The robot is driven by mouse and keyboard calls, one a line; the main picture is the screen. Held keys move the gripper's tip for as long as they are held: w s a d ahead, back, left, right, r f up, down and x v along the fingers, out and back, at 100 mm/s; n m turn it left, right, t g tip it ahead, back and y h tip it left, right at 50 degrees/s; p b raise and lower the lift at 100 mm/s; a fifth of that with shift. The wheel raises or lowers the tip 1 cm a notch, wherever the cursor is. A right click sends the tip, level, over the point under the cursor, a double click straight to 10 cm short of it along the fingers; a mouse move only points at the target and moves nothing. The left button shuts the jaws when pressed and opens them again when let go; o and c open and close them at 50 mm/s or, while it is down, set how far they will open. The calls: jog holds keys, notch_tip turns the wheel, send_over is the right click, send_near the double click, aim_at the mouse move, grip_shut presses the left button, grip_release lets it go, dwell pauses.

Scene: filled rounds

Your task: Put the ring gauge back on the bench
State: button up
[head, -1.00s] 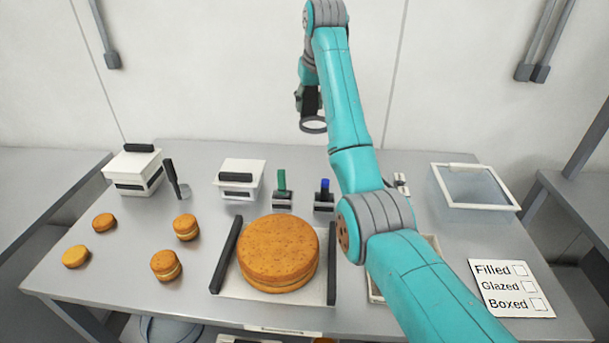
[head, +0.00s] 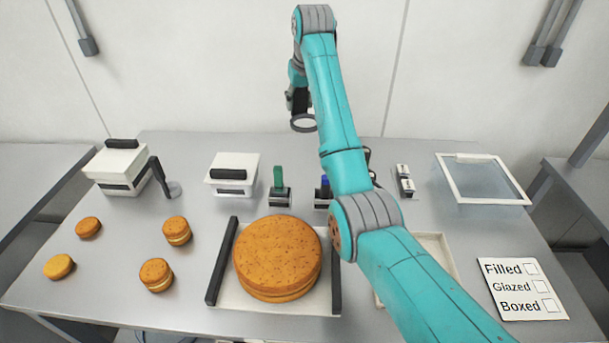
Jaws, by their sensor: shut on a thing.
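The fingers are small and partly hidden by my teal arm. The ring appears apart from the bench top.
A large filled cake round (head: 277,255) sits on a tray with dark handles (head: 335,275). Several small rounds stand at left. White lidded boxes (head: 235,170), a green-handled tool (head: 278,180), a clear-lidded bin (head: 485,180) and a checklist card (head: 522,290) occupy the bench.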

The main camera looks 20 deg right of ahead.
notch_tip(320, 180, down, 18)
dwell(0.6)
jog(key=o, duration=1.2)
jog(key=shift+f, duration=0.1)
jog(key=shift+c, duration=0.2)
jog(key=v, duration=1.2)
jog(key=shift+d, duration=0.1)
